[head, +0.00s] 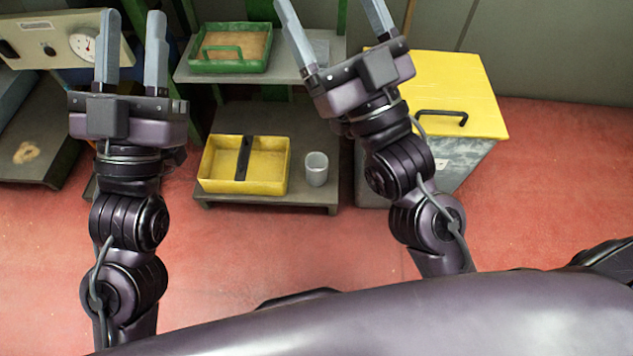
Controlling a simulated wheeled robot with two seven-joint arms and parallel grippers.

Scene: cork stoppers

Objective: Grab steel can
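A small grey steel can (316,169) stands upright on the low grey shelf, just right of a yellow tray. My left gripper (131,50) is raised at the upper left, open and empty, well to the left of the can in the picture. My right gripper (337,25) is raised at the top centre, open and empty, above the can in the picture. Neither gripper touches the can.
The yellow tray (215,184) with a dark divider sits on the low shelf (330,196). A green tray (197,65) is on the shelf above. A grey bin with a yellow lid (470,85) stands right. A dial gauge box (58,42) is upper left. Red floor is clear in front.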

